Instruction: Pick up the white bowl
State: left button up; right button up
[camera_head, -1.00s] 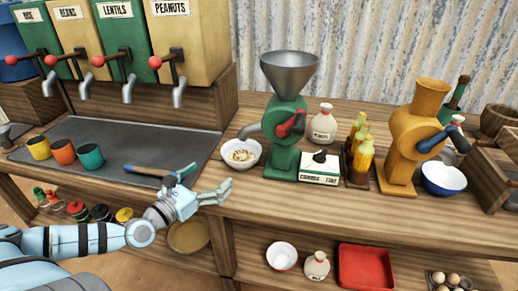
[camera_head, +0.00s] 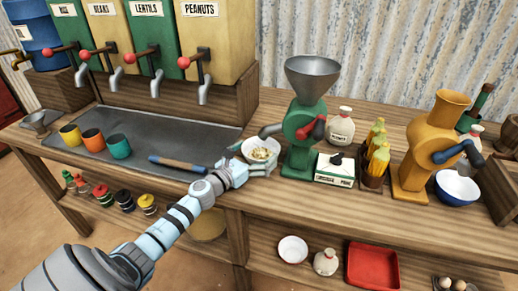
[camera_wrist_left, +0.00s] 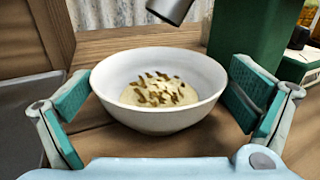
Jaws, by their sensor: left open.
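The white bowl (camera_head: 255,156) stands upright on the counter below the spout of the green grinder (camera_head: 302,130), with pale food and brown bits in it. It fills the middle of the left wrist view (camera_wrist_left: 160,118). My left gripper (camera_head: 257,163) is open, with one finger on each side of the bowl. In the wrist view the left pad is close to the rim, and the right pad (camera_wrist_left: 250,92) is close too; I cannot tell whether either touches. My right gripper is not in view.
Cups in yellow, orange and teal (camera_head: 119,146) stand further left. A white box (camera_head: 334,168) is right of the green grinder. Another white bowl (camera_head: 292,249) is on the lower shelf.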

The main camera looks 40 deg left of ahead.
pick_arm(q)
jog(key=shift+w+f, duration=0.1)
jog(key=shift+w, duration=1.05)
jog(key=shift+s, duration=0.1)
jog(key=c, duration=0.9)
